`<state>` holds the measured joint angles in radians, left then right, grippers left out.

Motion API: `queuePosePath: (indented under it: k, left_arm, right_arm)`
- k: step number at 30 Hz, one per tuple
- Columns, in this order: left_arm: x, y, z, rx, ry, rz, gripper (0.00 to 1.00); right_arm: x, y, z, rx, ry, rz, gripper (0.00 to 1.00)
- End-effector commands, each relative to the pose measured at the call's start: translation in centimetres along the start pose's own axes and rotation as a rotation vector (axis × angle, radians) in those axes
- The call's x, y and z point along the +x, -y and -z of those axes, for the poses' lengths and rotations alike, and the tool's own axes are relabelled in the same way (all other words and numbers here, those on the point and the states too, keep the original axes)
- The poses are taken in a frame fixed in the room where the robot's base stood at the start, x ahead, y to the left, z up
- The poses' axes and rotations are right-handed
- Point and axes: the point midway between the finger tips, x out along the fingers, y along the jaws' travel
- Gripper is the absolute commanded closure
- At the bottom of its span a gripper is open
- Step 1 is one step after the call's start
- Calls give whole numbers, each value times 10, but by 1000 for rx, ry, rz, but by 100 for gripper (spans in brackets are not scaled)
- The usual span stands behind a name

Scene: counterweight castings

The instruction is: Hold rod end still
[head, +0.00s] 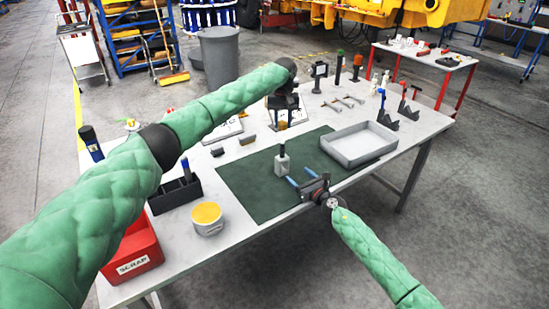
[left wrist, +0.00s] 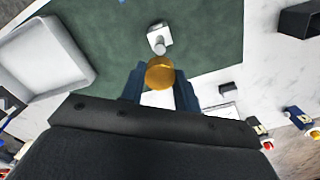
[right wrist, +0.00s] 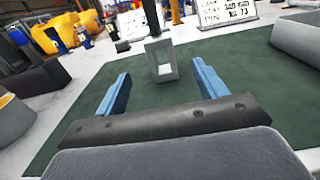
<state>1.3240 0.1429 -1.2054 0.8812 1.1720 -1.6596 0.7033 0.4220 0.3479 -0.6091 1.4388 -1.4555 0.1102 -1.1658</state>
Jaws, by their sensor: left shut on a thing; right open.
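A small grey block with a square opening (right wrist: 163,62), which looks like the rod end, stands upright on the green mat; it also shows in the head view (head: 282,165). A dark stem rises above it; I cannot tell whether they are joined. My right gripper (head: 300,177) is open, its blue fingers pointing at the block from the near side. In the right wrist view the block is ahead of the fingertips, apart from them. My left gripper (left wrist: 160,88) is shut on a brass-coloured round piece (left wrist: 160,73), held above the mat near the block. Its lower part is hidden.
A grey tray (head: 345,158) sits on the right of the mat (head: 245,190). A yellow-topped tub (head: 207,218), a black holder (head: 160,203) and a red scrap bin (head: 148,262) stand at left. Small tools and stands line the back. The mat's near left is clear.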

Motion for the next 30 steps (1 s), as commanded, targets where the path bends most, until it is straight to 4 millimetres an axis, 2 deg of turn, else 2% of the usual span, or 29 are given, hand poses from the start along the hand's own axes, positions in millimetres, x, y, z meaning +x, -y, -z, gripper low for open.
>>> queuePosePath:
  k: [16, 20, 30]
  left_arm:
    - [0, 0, 0, 2, 0, 0, 91]
    - [0, 0, 0, 2, 0, 0, 91]
    - [0, 0, 0, 2, 0, 0, 91]
  right_arm:
    - [5, 0, 0, -6, 0, 0, 29]
    - [17, 0, 0, -6, 0, -1, 29]
    - [62, 0, 0, -4, 0, 0, 29]
